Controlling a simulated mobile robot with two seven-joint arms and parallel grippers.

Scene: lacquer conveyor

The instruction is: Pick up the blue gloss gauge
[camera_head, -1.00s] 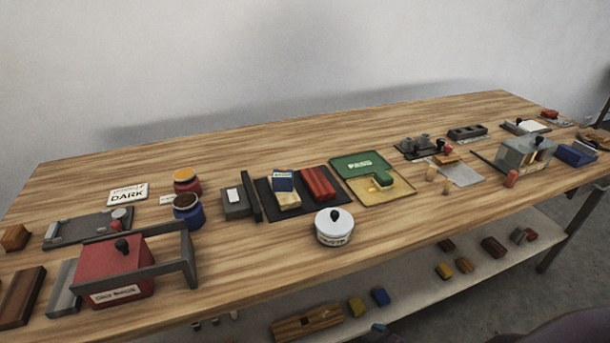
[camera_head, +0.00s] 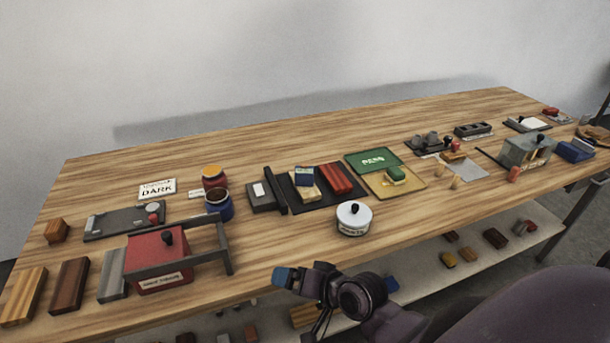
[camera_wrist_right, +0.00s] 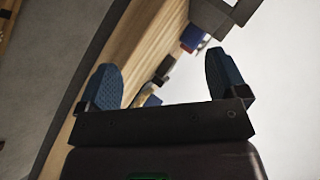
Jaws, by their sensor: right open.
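A small blue block with a pale label, which looks like the blue gloss gauge (camera_head: 304,177), rests on a tan block (camera_head: 303,193) on the dark mat (camera_head: 290,186) mid-table. My right gripper (camera_head: 288,278) comes in from the lower right, at the table's front edge, well short of the gauge. In the right wrist view its two blue fingers (camera_wrist_right: 165,80) are spread apart with nothing between them. Blue things also show small in that view, but I cannot tell which they are. My left gripper is not in view.
A red striped block (camera_head: 335,179) lies right of the gauge, and a dark grey upright bar (camera_head: 275,190) stands left. A white lidded pot (camera_head: 353,219) stands in front. A red box (camera_head: 160,262) with a grey frame is at front left. The table's back strip is clear.

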